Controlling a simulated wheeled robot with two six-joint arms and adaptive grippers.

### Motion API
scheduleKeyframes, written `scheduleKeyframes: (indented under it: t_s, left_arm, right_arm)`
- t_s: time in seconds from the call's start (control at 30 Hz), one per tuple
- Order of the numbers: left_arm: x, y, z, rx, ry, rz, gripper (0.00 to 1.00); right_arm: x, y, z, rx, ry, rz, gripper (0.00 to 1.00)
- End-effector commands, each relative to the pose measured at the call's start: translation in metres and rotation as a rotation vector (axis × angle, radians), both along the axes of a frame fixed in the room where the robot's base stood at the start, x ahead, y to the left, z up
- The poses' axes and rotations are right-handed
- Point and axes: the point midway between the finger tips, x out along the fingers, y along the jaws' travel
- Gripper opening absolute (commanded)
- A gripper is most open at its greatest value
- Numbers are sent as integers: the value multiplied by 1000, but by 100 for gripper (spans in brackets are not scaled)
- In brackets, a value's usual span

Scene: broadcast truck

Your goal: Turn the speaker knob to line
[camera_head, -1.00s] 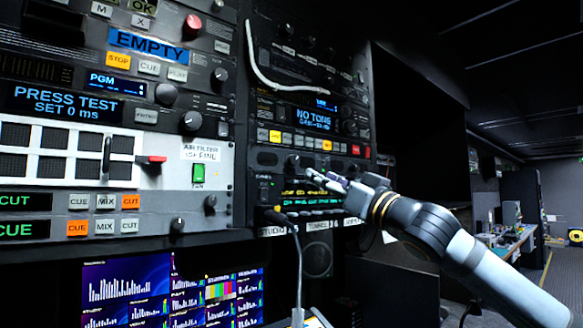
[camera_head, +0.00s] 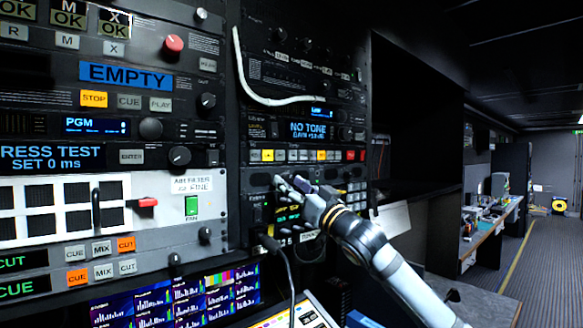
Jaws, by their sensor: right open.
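My right gripper (camera_head: 289,184) reaches in from the lower right to a rack panel on the right-hand rack. Its fingers are open, with their tips close in front of the row of small dark knobs below the coloured buttons. The gripper hides part of this row, so I cannot tell which knob is the speaker knob, where its line is, or whether the fingers touch it. A unit with a lit display reading "NO TONE" (camera_head: 310,130) sits just above. My left gripper is not in view.
The left rack holds knobs, a red button (camera_head: 174,43), a green fan switch (camera_head: 192,205) and a white panel with dark squares. A black cable (camera_head: 287,268) hangs below the gripper. Lit monitors (camera_head: 180,300) are underneath. An aisle with a desk (camera_head: 485,235) opens at right.

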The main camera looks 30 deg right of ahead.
Motion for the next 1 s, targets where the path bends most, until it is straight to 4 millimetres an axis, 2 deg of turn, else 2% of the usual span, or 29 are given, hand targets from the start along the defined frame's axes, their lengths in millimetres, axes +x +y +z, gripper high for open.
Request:
scheduleKeyframes:
  t_s: [0.07, 0.37, 0.73, 0.87, 1.0]
  left_arm:
    - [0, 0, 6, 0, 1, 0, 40]
    - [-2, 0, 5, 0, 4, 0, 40]
    - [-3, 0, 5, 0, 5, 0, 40]
    - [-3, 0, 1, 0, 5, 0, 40]
    - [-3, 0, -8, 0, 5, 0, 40]
  right_arm:
    - [3, 0, 2, 2, 1, 1, 50]
    - [4, 0, 0, -1, 1, -1, 50]
    - [4, 0, 0, 0, 1, -1, 0]
    - [4, 1, -1, 19, 1, 0, 0]
    - [4, 2, -1, 109, 6, 1, 0]
